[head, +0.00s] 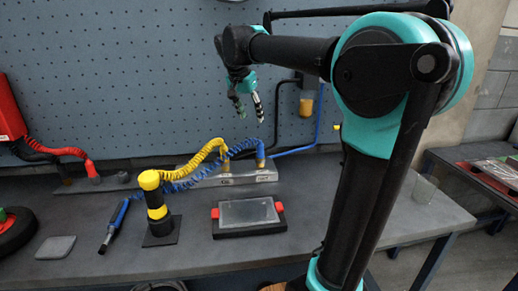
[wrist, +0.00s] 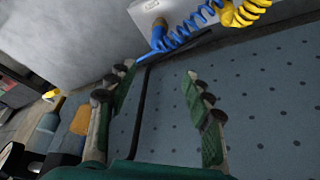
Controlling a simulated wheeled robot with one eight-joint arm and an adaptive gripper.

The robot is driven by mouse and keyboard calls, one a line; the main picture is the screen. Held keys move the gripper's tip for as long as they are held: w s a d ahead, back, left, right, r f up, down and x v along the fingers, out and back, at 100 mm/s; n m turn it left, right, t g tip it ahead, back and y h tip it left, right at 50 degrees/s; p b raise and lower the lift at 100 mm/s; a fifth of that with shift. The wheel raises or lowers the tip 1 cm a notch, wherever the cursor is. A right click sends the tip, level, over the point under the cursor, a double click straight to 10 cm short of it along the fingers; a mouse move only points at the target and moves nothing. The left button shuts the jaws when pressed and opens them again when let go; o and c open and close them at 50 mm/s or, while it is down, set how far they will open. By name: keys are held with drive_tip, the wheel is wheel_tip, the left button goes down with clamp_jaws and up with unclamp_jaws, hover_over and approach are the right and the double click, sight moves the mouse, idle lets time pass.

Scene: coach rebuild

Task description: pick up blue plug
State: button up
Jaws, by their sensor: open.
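A blue plug with a dark front end (head: 112,228) lies tilted on the table at the front left, left of the yellow-and-black post. A blue coiled cable (head: 185,182) runs from it back to a metal box (head: 234,175) by the wall. My gripper (head: 248,106) is open and empty, high in front of the pegboard, well above and right of the plug. In the wrist view my open gripper (wrist: 160,80) has nothing between its fingers. The cable's blue end (wrist: 158,38) at the box shows there; the loose plug does not.
A yellow-and-black post (head: 157,215) with a yellow coiled cable stands beside the plug. A black tray with red handles (head: 248,228) is right of it. A grey pad (head: 55,247) lies left. A red plug (head: 92,171) is further back. A clear cup (head: 424,188) stands far right.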

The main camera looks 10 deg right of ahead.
sight(259, 145)
drive_tip(key=x, duration=1.1)
drive_tip(key=shift+d+f, duration=0.1)
drive_tip(key=shift+f, duration=0.1)
drive_tip(key=shift+s+x, duration=0.2)
drive_tip(key=shift+x, duration=1.2)
drive_tip(key=shift+s+x, duration=0.2)
drive_tip(key=shift+x, duration=1.2)
drive_tip(key=shift+c, duration=0.4)
clamp_jaws()
